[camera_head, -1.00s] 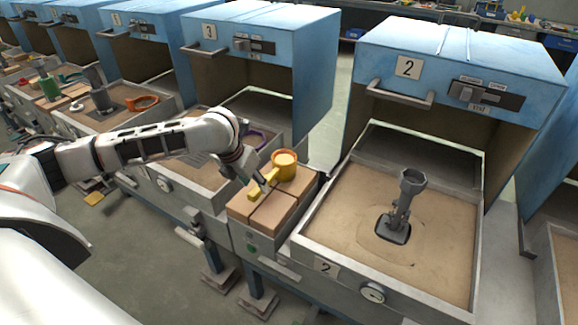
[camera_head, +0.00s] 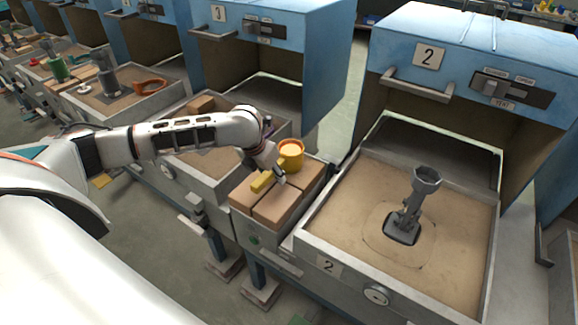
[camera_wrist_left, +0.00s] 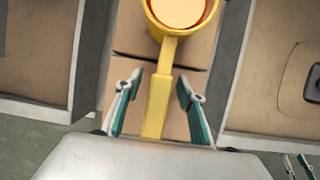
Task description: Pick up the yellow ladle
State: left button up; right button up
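The yellow ladle (camera_head: 291,160) rests on tan blocks between stations 3 and 2, its cup upright and its handle pointing toward the front left. It also shows in the left wrist view (camera_wrist_left: 160,88), with an orange glow inside the cup. My left gripper (camera_head: 274,178) is over the handle. In the left wrist view my left gripper (camera_wrist_left: 158,105) is open, its teal-padded fingers on either side of the handle with gaps to both. Two small teal-edged fingertips at that view's lower right look like my right gripper (camera_wrist_left: 297,167), slightly apart.
The tan blocks (camera_head: 278,207) fill a narrow grey box. To the right is the sand tray (camera_head: 340,240) of station 2 with a grey upright tool (camera_head: 424,185). Station 3's tray (camera_head: 205,165) is at left. Blue hoods (camera_head: 470,50) stand behind.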

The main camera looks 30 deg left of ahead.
pick_arm(q)
jog(key=shift+f, duration=0.1)
grip_shut()
jog(key=shift+w, duration=0.1)
